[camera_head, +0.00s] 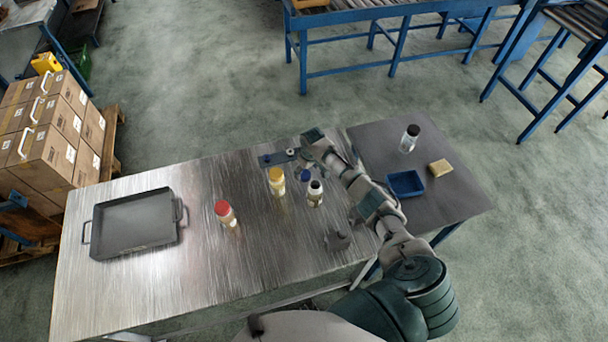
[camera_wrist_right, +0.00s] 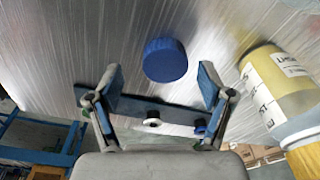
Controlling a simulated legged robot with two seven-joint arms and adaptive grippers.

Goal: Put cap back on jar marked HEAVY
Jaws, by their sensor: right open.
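A blue cap (camera_head: 303,175) lies on the metal table; in the right wrist view the cap (camera_wrist_right: 165,60) is beyond and between my fingertips, not touching them. My right gripper (camera_wrist_right: 157,82) is open and empty. A red-capped jar (camera_head: 226,213) is further left. The jar labels are too small to read in the head view. My left gripper is out of view.
A blue bar with small knobs (camera_head: 270,159) lies behind the cap. A dark tray (camera_head: 89,215) is at left, a small grey object (camera_head: 337,241) in front. A blue bin (camera_head: 405,184), yellow block (camera_head: 440,168) and black-capped jar (camera_head: 409,138) are at right.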

